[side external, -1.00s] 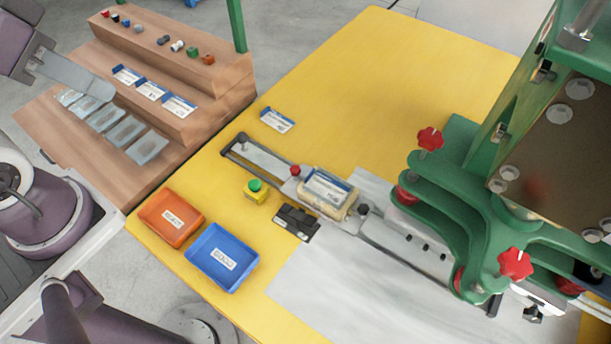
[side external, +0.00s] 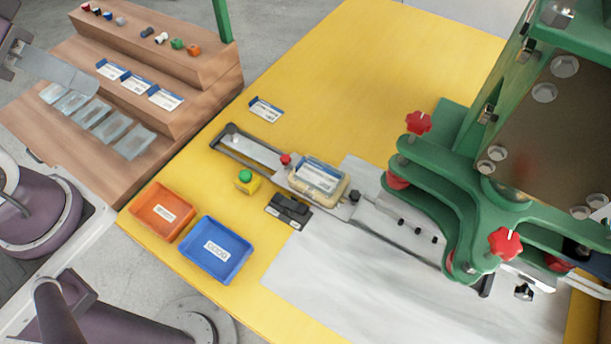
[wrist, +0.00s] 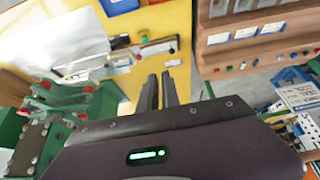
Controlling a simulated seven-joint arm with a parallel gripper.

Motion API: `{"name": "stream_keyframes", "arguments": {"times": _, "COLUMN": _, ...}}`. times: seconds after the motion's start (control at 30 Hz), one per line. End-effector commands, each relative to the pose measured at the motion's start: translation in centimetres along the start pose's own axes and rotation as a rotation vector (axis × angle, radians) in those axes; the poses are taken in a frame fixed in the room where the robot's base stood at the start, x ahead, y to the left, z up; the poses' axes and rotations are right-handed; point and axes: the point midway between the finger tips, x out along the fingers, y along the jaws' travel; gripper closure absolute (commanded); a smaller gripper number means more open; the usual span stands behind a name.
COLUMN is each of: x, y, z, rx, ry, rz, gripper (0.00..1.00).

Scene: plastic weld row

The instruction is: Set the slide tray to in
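The slide tray carries a tan block with a blue-and-white card on it (side external: 318,179) and sits on a metal rail (side external: 380,213). It is out in the open, left of the green press (side external: 455,195). A red knob (side external: 286,160) stands at the tray's left end. The tray also shows in the wrist view (wrist: 122,60), small and blurred. My gripper (wrist: 160,76) points at the table near the rail's outer end. Its two dark fingers have little or no gap, and I see nothing held between them. Its fingertips are not clear in the side view.
A green button on a yellow box (side external: 246,181) and a black block (side external: 288,211) stand in front of the rail. An orange bin (side external: 161,212) and a blue bin (side external: 217,249) sit at the table's front left. A wooden stepped rack (side external: 150,65) stands left.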

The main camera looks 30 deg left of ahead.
Motion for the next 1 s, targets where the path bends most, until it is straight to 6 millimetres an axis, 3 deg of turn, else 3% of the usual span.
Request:
{"name": "stream_keyframes", "arguments": {"times": 0.13, "x": 0.0, "y": 0.0, "z": 0.0, "rx": 0.0, "ry": 0.0, "rz": 0.0, "gripper": 0.93}}
{"name": "stream_keyframes", "arguments": {"times": 0.27, "x": 0.3, "y": 0.0, "z": -0.8, "rx": -0.007, "ry": -0.018, "rz": 0.003, "gripper": 0.7}}
{"name": "stream_keyframes", "arguments": {"times": 0.37, "x": 1.9, "y": -0.2, "z": -3.6, "rx": -0.036, "ry": -0.082, "rz": 0.008, "gripper": 0.51}}
{"name": "stream_keyframes", "arguments": {"times": 0.47, "x": 5.7, "y": -0.4, "z": -7.5, "rx": -0.08, "ry": -0.172, "rz": -0.001, "gripper": 0.51}}
{"name": "stream_keyframes", "arguments": {"times": 0.57, "x": 11.4, "y": -0.8, "z": -10.6, "rx": -0.118, "ry": -0.262, "rz": -0.032, "gripper": 0.51}}
{"name": "stream_keyframes", "arguments": {"times": 0.6, "x": 14.2, "y": -0.9, "z": -11.4, "rx": -0.131, "ry": -0.299, "rz": -0.051, "gripper": 0.51}}
{"name": "stream_keyframes", "arguments": {"times": 0.67, "x": 18.6, "y": -1.2, "z": -12.2, "rx": -0.146, "ry": -0.351, "rz": -0.084, "gripper": 0.51}}
{"name": "stream_keyframes", "arguments": {"times": 0.7, "x": 21.7, "y": -1.4, "z": -12.2, "rx": -0.151, "ry": -0.383, "rz": -0.109, "gripper": 0.51}}
{"name": "stream_keyframes", "arguments": {"times": 0.8, "x": 28.4, "y": -2.0, "z": -11.3, "rx": -0.155, "ry": -0.447, "rz": -0.168, "gripper": 0.51}}
{"name": "stream_keyframes", "arguments": {"times": 0.9, "x": 32.9, "y": -2.6, "z": -10.0, "rx": -0.149, "ry": -0.486, "rz": -0.212, "gripper": 0.51}}
{"name": "stream_keyframes", "arguments": {"times": 1.0, "x": 35.1, "y": -2.9, "z": -9.1, "rx": -0.145, "ry": -0.503, "rz": -0.234, "gripper": 0.51}}
